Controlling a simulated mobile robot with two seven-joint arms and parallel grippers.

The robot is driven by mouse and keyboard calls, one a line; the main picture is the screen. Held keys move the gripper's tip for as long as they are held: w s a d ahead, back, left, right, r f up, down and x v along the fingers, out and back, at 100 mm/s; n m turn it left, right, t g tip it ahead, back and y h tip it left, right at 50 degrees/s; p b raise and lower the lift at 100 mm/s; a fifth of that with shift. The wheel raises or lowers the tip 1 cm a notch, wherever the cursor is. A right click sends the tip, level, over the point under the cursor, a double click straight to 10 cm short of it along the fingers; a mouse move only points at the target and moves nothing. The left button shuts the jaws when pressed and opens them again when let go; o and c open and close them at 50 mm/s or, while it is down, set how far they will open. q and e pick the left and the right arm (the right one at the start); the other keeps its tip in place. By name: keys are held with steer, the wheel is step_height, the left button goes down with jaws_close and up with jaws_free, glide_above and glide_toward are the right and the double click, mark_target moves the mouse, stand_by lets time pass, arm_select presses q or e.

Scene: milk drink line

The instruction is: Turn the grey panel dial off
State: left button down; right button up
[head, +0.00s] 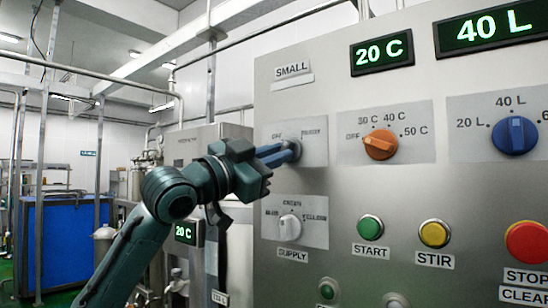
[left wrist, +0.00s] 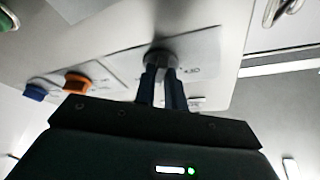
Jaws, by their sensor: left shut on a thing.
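The grey dial (head: 295,150) sits on a pale plate at the upper left of the steel panel (head: 420,190), under the SMALL label. My left gripper (head: 275,155) comes in from the left, its blue fingers shut on the dial. In the left wrist view, the grey dial (left wrist: 159,56) shows at the tips of the two fingers (left wrist: 159,85). The fingers hide much of the dial, so I cannot tell where it points. Part of the plate's lettering is covered too; an OFF mark shows at its upper left. My right gripper is not in view.
To the right are an orange dial (head: 380,144) and a blue dial (head: 515,135). Below are a white supply dial (head: 290,227), a green START button (head: 370,227), a yellow STIR button (head: 435,233) and a red STOP button (head: 527,242). Displays above read 20 C and 40 L.

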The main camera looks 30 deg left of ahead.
arm_select(q)
steer(key=shift+d+n+y+p, duration=0.3)
steer(key=shift+n+y, duration=1.45)
steer(key=shift+n, duration=1.95)
steer(key=shift+d+n+y+p, duration=0.25)
steer(key=shift+n+y, duration=1.45)
steer(key=shift+n, duration=2)
steer(key=shift+d+n+y+p, duration=0.25)
steer(key=shift+n+y, duration=1.5)
steer(key=shift+n, duration=1.95)
steer(key=shift+a, duration=0.1)
steer(key=c, duration=1.5)
jaws_free()
steer(key=shift+o, duration=0.2)
steer(key=shift+s, duration=0.1)
steer(key=b+v, duration=0.3)
steer(key=v, duration=1)
